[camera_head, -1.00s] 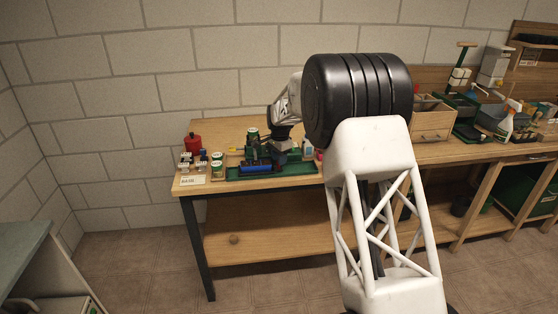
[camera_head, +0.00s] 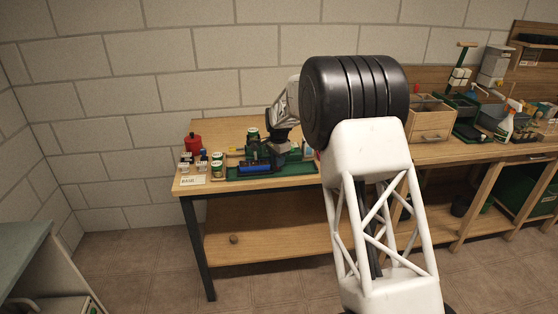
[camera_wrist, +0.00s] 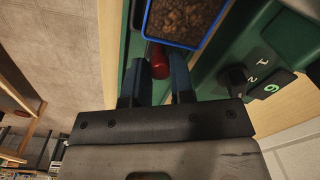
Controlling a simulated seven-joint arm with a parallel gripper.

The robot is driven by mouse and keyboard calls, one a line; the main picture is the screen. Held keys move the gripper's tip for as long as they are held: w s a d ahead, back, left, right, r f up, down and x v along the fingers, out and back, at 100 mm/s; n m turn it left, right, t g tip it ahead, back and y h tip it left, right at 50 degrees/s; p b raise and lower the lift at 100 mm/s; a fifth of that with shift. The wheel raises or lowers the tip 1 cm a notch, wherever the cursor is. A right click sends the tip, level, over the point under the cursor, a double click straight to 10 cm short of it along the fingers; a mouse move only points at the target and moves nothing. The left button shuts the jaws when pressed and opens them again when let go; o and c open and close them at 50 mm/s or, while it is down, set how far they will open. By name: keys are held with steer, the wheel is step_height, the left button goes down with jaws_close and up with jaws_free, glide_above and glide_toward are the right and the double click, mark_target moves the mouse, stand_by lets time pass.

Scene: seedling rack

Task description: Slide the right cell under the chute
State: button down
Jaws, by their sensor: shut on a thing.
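A blue-rimmed tray (camera_wrist: 178,42) filled with brown granules sits on a green base (camera_wrist: 220,62) in the wrist view. A red knob (camera_wrist: 159,60) stands at its near edge. My gripper (camera_wrist: 158,80) is shut on this knob, with one blue finger on each side. In the head view the tray (camera_head: 254,168) is a small blue block on the green base (camera_head: 295,169), and my gripper (camera_head: 277,158) is at its right end, its fingertips too small to make out. I cannot make out the chute or separate cells.
A black knob (camera_wrist: 236,80) and a plate with numbers (camera_wrist: 272,84) lie right of my gripper in the wrist view. Small pots (camera_head: 217,168), a white card (camera_head: 193,181) and a red container (camera_head: 193,144) stand left of the base. The front bench edge is close.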

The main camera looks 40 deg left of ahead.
mark_target(268, 162)
steer(key=shift+s+a, duration=1.3)
steer(key=shift+a, duration=0.05)
steer(key=c, duration=1.2)
jaws_free()
steer(key=shift+s+a, duration=0.1)
steer(key=shift+s, duration=0.05)
steer(key=shift+c, duration=0.2)
steer(key=shift+r, duration=0.15)
steer(key=shift+r, duration=0.15)
steer(key=shift+d+r, duration=0.2)
steer(key=shift+r, duration=3.4)
steer(key=shift+d+r, duration=0.1)
